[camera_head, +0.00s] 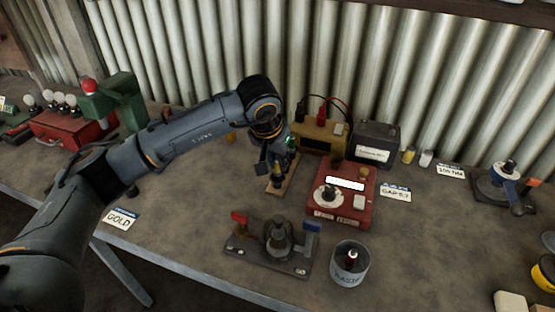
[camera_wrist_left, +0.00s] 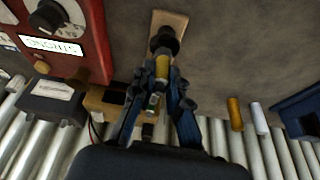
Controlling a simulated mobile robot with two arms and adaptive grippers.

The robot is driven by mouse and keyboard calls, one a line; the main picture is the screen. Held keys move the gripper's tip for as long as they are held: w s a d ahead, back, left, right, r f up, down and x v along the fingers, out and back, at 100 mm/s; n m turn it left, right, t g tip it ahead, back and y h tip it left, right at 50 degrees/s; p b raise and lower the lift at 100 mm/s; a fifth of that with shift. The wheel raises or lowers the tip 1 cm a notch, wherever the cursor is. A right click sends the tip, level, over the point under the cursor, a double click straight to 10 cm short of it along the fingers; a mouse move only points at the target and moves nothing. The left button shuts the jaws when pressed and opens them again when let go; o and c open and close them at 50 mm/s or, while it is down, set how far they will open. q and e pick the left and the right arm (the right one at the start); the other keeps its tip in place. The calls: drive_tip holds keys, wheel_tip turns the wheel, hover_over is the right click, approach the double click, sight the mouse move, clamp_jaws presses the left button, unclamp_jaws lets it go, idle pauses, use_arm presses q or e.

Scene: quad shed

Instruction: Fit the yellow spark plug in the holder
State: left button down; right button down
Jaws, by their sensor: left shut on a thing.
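My left gripper (camera_head: 276,168) is shut on the yellow spark plug (camera_wrist_left: 162,68). In the left wrist view the fingers (camera_wrist_left: 158,100) close on either side of it. The plug's far end meets or overlaps a black round socket (camera_wrist_left: 164,40) on a wooden strip (camera_wrist_left: 170,20). I cannot tell whether it is inside the socket or just above it. In the head view the strip (camera_head: 287,186) lies on the bench under the gripper, partly hidden by it. The plug's yellow band (camera_head: 277,174) shows below the fingers. My right gripper is not in view.
A red tester (camera_head: 341,212) stands right of the strip. A yellow box (camera_head: 322,134) and dark battery (camera_head: 376,147) stand behind. A grey fixture (camera_head: 268,258) and waste tin (camera_head: 350,267) are in front. A green press (camera_head: 115,105) is at left. Bench space by the GOLD card (camera_head: 119,219) is clear.

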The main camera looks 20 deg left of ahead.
use_arm(q)
drive_tip(key=shift+f+b, duration=0.85)
idle(0.4)
drive_tip(key=c, duration=1.3)
unclamp_jaws()
drive_tip(key=shift+o, duration=0.5)
drive_tip(key=o, duration=0.4)
drive_tip(key=shift+c, duration=0.2)
drive_tip(key=shift+r, duration=0.15)
drive_tip(key=shift+r+p, duration=1.7)
drive_tip(key=shift+r, duration=1.7)
